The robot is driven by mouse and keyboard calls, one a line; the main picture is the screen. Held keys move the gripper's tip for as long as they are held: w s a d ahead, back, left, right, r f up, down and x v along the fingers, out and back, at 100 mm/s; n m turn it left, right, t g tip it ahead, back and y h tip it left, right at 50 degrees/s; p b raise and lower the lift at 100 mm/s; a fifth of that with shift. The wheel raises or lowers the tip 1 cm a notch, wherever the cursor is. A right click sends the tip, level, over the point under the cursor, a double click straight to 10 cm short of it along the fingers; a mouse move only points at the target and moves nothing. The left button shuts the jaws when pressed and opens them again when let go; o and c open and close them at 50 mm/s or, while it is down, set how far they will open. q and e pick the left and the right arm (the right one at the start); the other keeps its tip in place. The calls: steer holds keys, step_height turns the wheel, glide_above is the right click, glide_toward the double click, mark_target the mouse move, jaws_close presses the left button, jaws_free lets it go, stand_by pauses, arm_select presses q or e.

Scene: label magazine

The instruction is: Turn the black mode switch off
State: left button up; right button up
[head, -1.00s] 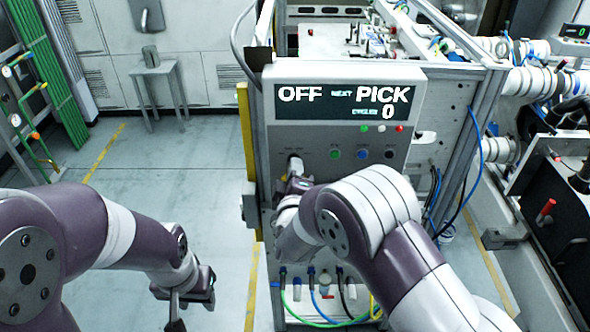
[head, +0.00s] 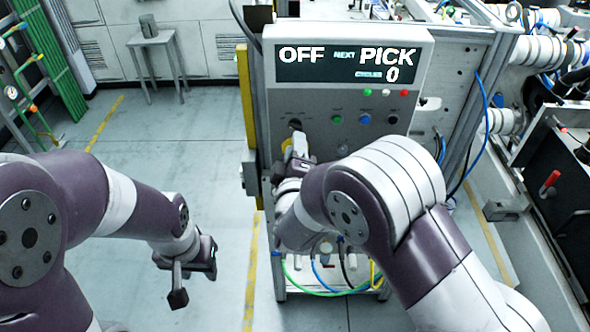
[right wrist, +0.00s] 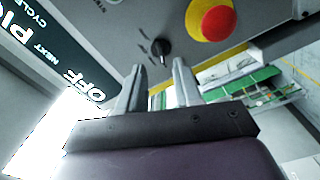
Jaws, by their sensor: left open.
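The black mode switch (right wrist: 161,47) is a small knob on the grey control panel, with its pointer toward small printed marks that I cannot read. In the head view the switch (head: 295,124) sits at the panel's left, above my right gripper (head: 299,146). In the right wrist view my right gripper (right wrist: 158,68) is open and empty; its two fingertips are apart, just short of the knob. The panel display (head: 347,66) reads OFF, NEXT PICK, CYCLES 0. My left gripper (head: 194,281) is open and empty over the floor at left.
A red button on a yellow collar (right wrist: 211,20) is close beside the switch. Green, blue and black round controls (head: 365,119) sit in a row right of it. Cables (head: 320,292) hang below the panel.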

arm_select(q)
step_height(320, 180, down, 2)
steer(key=shift+f+b, duration=0.25)
steer(key=shift+b, duration=0.55)
arm_select(e)
steer(key=s, duration=0.7)
steer(key=shift+s, duration=0.25)
arm_select(q)
steer(key=shift+s, duration=0.1)
